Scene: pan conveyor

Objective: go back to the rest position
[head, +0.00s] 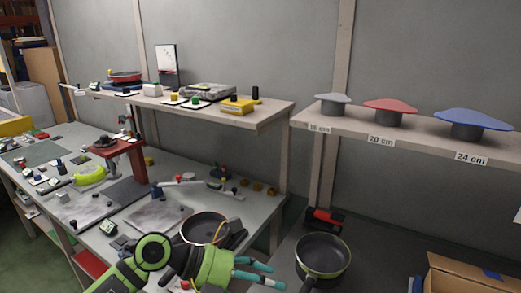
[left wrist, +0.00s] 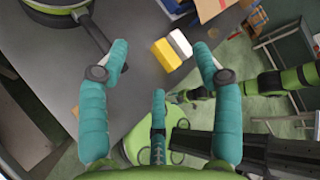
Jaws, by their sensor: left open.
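My left gripper (head: 278,276) is in the lower middle of the head view, its teal fingers pointing right, in front of the workbench and left of a dark pan with a green rim (head: 323,252). In the left wrist view the fingers of my left gripper (left wrist: 160,58) are spread apart with nothing between them. The pan (left wrist: 62,12) and its dark handle (left wrist: 92,32) show at the top left there, apart from the fingers. Green and black arm links show at the right of that view; my right gripper cannot be made out.
Another dark pan (head: 205,228) sits on the workbench behind my left arm. A yellow and white block (left wrist: 172,50) lies on the grey surface. A cardboard box (head: 470,278) stands at the lower right. A shelf (head: 410,132) holds grey, red and blue lids.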

